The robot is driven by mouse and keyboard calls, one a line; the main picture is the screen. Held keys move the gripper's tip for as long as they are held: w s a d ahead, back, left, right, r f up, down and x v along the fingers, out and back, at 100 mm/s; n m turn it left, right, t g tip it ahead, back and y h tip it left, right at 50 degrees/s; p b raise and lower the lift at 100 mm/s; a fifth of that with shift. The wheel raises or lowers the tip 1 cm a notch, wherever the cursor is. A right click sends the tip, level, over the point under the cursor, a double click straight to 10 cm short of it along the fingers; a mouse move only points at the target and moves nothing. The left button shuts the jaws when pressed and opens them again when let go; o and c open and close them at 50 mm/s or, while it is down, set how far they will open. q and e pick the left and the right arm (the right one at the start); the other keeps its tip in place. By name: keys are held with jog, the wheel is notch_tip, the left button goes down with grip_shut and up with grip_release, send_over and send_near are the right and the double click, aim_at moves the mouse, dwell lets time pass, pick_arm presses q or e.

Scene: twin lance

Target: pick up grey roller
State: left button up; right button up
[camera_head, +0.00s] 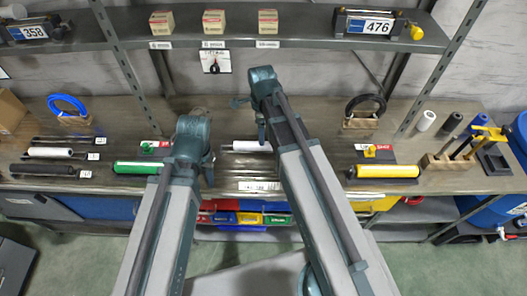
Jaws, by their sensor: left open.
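Three short rollers lie on the bench at the right: a whitish one (425,121), a dark grey one (451,123) and a dark blue one (476,124). The dark grey one looks most like the grey roller, but the shade is hard to judge. My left gripper (208,168) points down over the bench between a green roller (138,168) and a white roller (247,146). It is open and holds nothing that I can see. My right gripper (262,128) hangs near the white roller; its fingers are too small and hidden to read.
A yellow roller (388,171) lies on a dark holder, with a wooden block of tools (450,160) to its right. More rollers (50,152) lie at the far left. A black cable coil (365,106) stands at the back. A shelf (290,38) with small boxes spans above the bench.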

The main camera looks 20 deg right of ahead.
pick_arm(q)
jog(key=shift+f+b, duration=0.85)
jog(key=shift+f, duration=0.5)
pick_arm(e)
jog(key=shift+f, duration=1.35)
jog(key=f+b, duration=0.5)
jog(key=shift+w+d+f, duration=0.15)
jog(key=shift+w+d, duration=0.1)
jog(key=shift+d, duration=0.1)
pick_arm(q)
notch_tip(320, 180, down, 5)
jog(key=shift+f, duration=0.1)
pick_arm(e)
grip_shut()
